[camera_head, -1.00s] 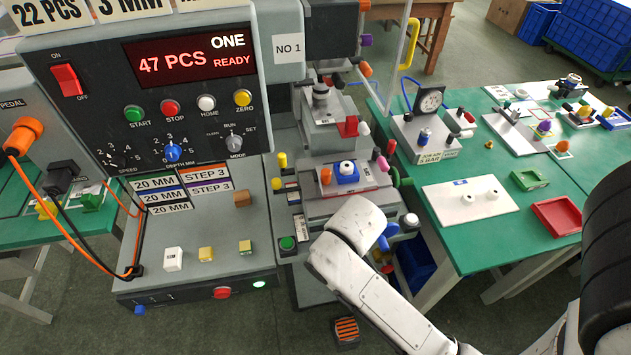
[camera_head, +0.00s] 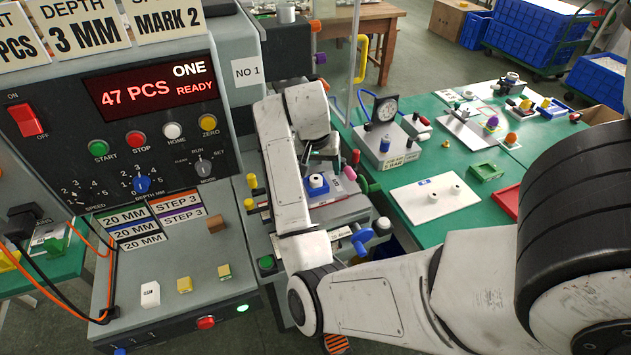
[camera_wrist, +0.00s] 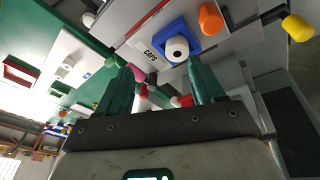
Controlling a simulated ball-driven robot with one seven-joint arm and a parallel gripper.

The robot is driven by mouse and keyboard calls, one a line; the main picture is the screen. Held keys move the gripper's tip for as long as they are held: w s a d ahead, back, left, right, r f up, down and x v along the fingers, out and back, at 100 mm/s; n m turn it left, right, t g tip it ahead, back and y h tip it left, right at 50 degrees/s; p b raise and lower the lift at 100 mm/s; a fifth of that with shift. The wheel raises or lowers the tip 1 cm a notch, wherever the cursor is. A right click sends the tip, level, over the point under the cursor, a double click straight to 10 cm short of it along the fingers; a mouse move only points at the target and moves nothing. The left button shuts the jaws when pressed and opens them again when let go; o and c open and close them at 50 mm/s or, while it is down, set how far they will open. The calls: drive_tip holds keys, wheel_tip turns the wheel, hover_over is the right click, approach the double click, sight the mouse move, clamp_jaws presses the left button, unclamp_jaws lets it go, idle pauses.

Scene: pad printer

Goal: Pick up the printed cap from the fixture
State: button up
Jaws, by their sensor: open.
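The white cap (camera_wrist: 177,48) sits in the blue fixture (camera_wrist: 193,39) on the machine's grey bed, in the upper middle of the wrist view. In the head view the cap (camera_head: 316,180) and the blue fixture (camera_head: 318,191) show just right of my forearm. My gripper (camera_wrist: 162,76) is open and empty, its two dark green fingers apart. In the wrist view the cap appears beyond the fingertips and between their lines, not touched. Any print on the cap is too small to make out.
An orange knob (camera_wrist: 210,18) and a yellow knob (camera_wrist: 298,27) stand near the fixture in the wrist view. A white plate (camera_head: 405,206) with white caps lies on the green table (camera_head: 452,165) at the right. The control box (camera_head: 140,110) stands at the left.

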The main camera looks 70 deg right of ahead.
sight(316, 178)
wheel_tip(316, 178, up, 4)
drive_tip(key=w+d+m+y, duration=0.2)
drive_tip(key=d+m+y, duration=0.1)
drive_tip(key=m, duration=0.2)
drive_tip(key=shift+t, duration=0.3)
drive_tip(key=f+b, duration=0.1)
drive_tip(key=f, duration=0.3)
drive_tip(key=shift+s+a+f+b, duration=0.1)
drive_tip(key=shift+s+b, duration=0.1)
drive_tip(key=shift+b, duration=0.15)
drive_tip(key=shift+w+a+f+p, duration=0.15)
drive_tip(key=shift+f+p, duration=0.1)
drive_tip(key=shift+f, duration=1.25)
drive_tip(key=shift+w+d+f+p, duration=0.1)
drive_tip(key=shift+w+f+p, duration=0.1)
drive_tip(key=shift+f, duration=1.25)
drive_tip(key=shift+a, duration=0.1)
drive_tip(key=c, duration=1.2)
